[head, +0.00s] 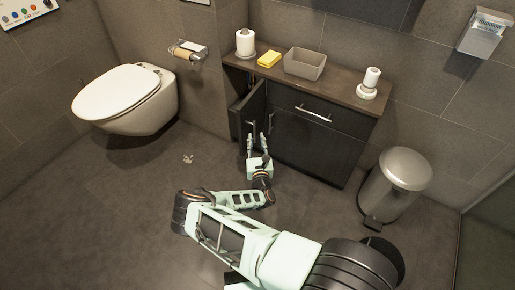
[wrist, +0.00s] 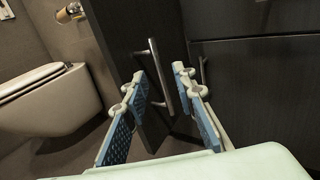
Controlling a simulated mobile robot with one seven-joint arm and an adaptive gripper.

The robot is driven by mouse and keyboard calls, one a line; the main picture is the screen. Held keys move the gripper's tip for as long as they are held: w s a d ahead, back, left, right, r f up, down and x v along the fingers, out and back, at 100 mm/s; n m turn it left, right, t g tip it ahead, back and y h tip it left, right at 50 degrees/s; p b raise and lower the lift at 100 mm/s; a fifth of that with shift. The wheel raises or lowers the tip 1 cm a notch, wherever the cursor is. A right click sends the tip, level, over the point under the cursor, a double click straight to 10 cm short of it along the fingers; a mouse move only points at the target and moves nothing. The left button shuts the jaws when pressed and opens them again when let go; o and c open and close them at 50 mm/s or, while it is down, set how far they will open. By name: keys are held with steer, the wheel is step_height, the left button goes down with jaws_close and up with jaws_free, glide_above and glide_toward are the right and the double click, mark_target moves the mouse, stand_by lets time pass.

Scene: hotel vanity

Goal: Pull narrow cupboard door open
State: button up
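The narrow cupboard door (head: 254,105) is a dark panel at the left end of the vanity. It stands partly open, angled out from the cabinet front. In the wrist view the door (wrist: 126,32) fills the upper middle and carries an upright metal bar handle (wrist: 156,68). My gripper (head: 257,140) is low in front of this door. In the wrist view my gripper (wrist: 157,84) is open, with its blue-padded fingers apart and the handle seen between them. I cannot tell whether either finger touches the handle.
The vanity's drawer (head: 315,113) and wider cupboard (head: 305,145) are to the right, closed. A toilet (head: 125,98) is on the left and a metal bin (head: 398,180) on the right. Floor (head: 130,200) left of my arm is clear apart from a small pale patch.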

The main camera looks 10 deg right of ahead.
steer(key=s, duration=0.5)
steer(key=shift+a, duration=0.2)
